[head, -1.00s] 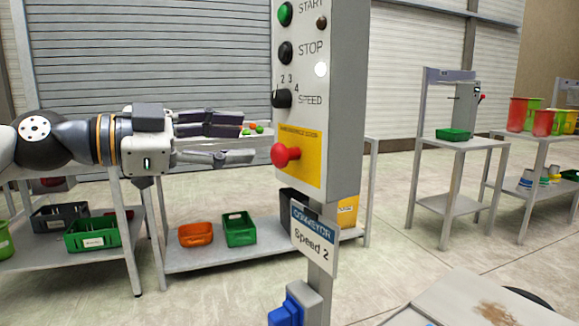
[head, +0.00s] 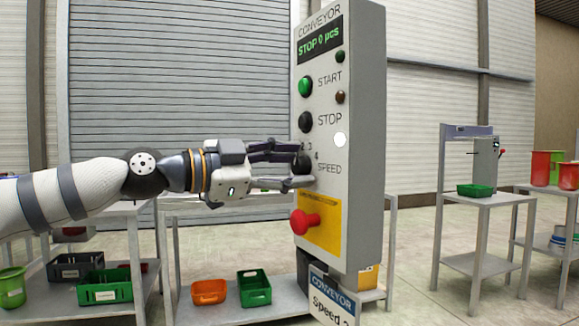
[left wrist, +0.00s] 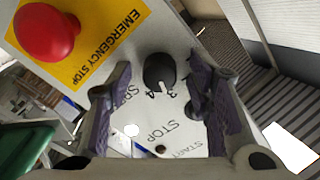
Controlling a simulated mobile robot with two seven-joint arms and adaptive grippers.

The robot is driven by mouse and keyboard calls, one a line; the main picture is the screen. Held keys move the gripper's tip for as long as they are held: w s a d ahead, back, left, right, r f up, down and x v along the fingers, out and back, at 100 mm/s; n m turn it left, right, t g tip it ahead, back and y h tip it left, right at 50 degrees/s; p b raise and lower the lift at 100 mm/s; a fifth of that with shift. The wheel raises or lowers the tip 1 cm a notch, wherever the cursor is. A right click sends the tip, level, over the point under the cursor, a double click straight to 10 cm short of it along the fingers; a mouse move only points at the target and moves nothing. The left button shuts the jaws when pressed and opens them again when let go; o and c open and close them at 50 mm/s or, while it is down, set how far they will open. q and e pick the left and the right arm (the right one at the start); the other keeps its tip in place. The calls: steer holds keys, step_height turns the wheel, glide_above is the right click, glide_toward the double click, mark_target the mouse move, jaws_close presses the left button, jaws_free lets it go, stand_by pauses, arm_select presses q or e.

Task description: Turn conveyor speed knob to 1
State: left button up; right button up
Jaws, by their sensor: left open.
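The black speed knob (head: 301,162) sits on the grey conveyor control box (head: 368,130), left of the SPEED label, with small numbers above it. My left gripper (head: 306,166) is open at the box front, its fingers above and below the knob in the head view. In the left wrist view the knob (left wrist: 158,70) lies between the two spread fingers (left wrist: 160,82), with a white pointer mark on it. I cannot tell whether the fingers touch it. The sign below (head: 331,300) reads "Speed", its number cut off. My right gripper is not in view.
A red emergency stop button (head: 304,222) sits just below the knob. Black STOP (head: 306,122) and green START (head: 305,87) buttons are above it, under a display reading "STOP 0 pcs" (head: 320,42). Shelves with bins (head: 105,287) stand behind; another table (head: 480,200) is at right.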

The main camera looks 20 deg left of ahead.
arm_select(q)
steer(key=shift+c, duration=0.6)
jaws_close()
steer(key=shift+n, duration=0.3)
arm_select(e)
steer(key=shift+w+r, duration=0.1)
arm_select(q)
steer(key=n+p, duration=0.1)
steer(key=n, duration=0.2)
steer(key=shift+s+r, duration=0.1)
steer(key=n, duration=0.4)
steer(key=shift+p, duration=0.4)
steer(key=n, duration=0.4)
steer(key=shift+n+p, duration=0.35)
steer(key=shift+n, duration=1.75)
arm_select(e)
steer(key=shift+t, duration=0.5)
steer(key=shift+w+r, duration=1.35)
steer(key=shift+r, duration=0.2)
